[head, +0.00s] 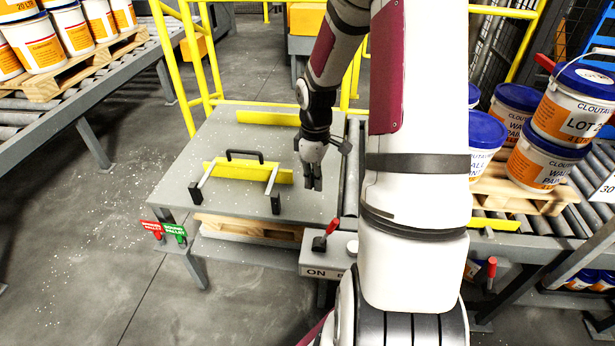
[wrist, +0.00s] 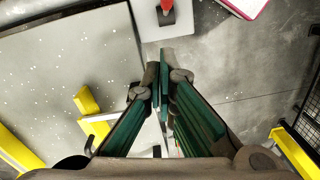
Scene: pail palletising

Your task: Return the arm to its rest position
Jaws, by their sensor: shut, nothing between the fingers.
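My gripper (head: 314,184) hangs from my arm over the right part of the grey table (head: 190,150), its fingers pointing down. The fingers are shut and empty. In the wrist view the gripper (wrist: 164,75) shows its two green-lined fingers meeting at the tips, with the table (wrist: 60,60) to the left and the floor to the right. My white and maroon arm fills the middle of the head view and hides what lies behind it.
Pails with blue lids (head: 545,150) stand on a pallet at right, more pails (head: 36,42) at left. Yellow rails (head: 190,70) stand behind.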

